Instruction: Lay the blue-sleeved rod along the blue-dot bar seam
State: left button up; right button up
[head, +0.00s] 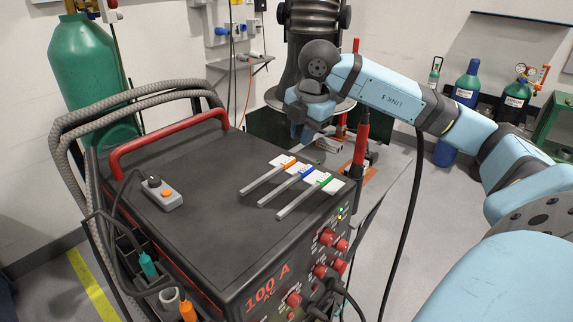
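Three grey rods lie side by side on top of the black welding machine (190,200). The blue-sleeved rod (286,190) is the middle one, with its blue band and white tab at the far right end. My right arm reaches in from the right, over the work area behind the machine. My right gripper (303,132) points down there, beyond the rods and apart from them. Its fingertips are small and partly hidden, so I cannot tell whether it is open or holds anything. I cannot make out the blue-dot bar seam. My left gripper is not in view.
An orange-sleeved rod (266,177) and a green-sleeved rod (302,197) flank the blue one. A grey control box (163,194) and red handle (165,134) are on the machine. A red upright post (361,145) stands by the work area. Thick hoses hang at left.

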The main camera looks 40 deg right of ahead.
send_over(291, 181)
jog(key=s, duration=0.2)
notch_tip(291, 181, down, 8)
jog(key=shift+r, duration=0.15)
jog(key=shift+w+f+p, duration=0.15)
jog(key=shift+w+f, duration=0.15)
jog(key=shift+f, duration=0.65)
jog(key=shift+w+f+p, duration=0.15)
jog(key=shift+w+f, duration=0.1)
jog(key=shift+f, duration=0.75)
jog(key=shift+w+f+p, duration=0.15)
jog(key=shift+w+f, duration=0.15)
jog(key=shift+f, duration=0.65)
grip_shut()
